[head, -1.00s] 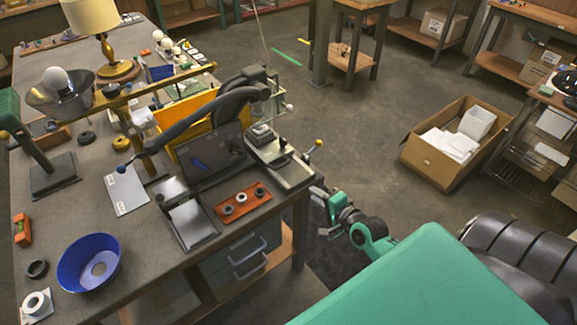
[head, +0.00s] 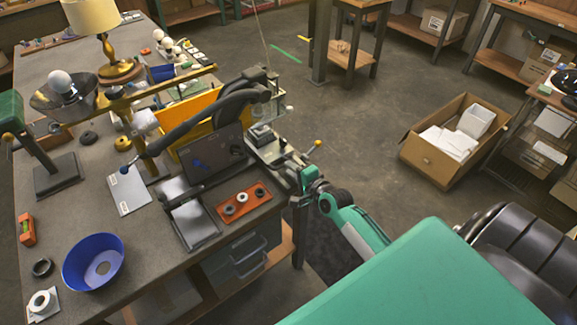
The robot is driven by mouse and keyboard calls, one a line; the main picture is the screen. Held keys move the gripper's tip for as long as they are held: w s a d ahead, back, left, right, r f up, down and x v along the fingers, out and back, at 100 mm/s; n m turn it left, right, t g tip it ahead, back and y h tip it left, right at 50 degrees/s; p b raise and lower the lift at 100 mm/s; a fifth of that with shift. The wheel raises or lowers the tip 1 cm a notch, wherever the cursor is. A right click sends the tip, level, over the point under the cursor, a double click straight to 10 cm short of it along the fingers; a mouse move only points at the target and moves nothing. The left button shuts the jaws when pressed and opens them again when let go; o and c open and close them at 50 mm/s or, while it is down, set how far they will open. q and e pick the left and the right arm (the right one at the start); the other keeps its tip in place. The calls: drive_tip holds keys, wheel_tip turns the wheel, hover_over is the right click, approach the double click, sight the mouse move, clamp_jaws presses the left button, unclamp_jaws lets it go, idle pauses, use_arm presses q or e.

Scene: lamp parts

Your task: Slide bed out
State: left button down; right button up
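The machine stands on the right side of the workbench (head: 130,275), with a dark curved arm (head: 210,115) and a dark panel. Its grey metal bed (head: 268,150) lies near the bench's right edge, with a small block (head: 262,133) on it. A lever with a yellow knob (head: 318,143) sticks out at its right end. My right gripper (head: 298,182) is at the near right end of the bed, just beyond the bench edge. Its fingers are small and merge with the machine parts, so I cannot tell whether they touch it or are open.
An orange tray (head: 243,203) with dark and pale rings and a grey plate (head: 195,222) lie in front of the machine. A blue bowl (head: 93,262) is at the near left. A cardboard box (head: 450,145) stands on the floor at right. Floor between is clear.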

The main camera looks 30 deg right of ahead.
use_arm(q)
drive_tip(key=shift+r, duration=0.1)
use_arm(e)
drive_tip(key=shift+x, duration=1.05)
clamp_jaws()
drive_tip(key=shift+s+f, duration=0.1)
drive_tip(key=shift+s, duration=0.05)
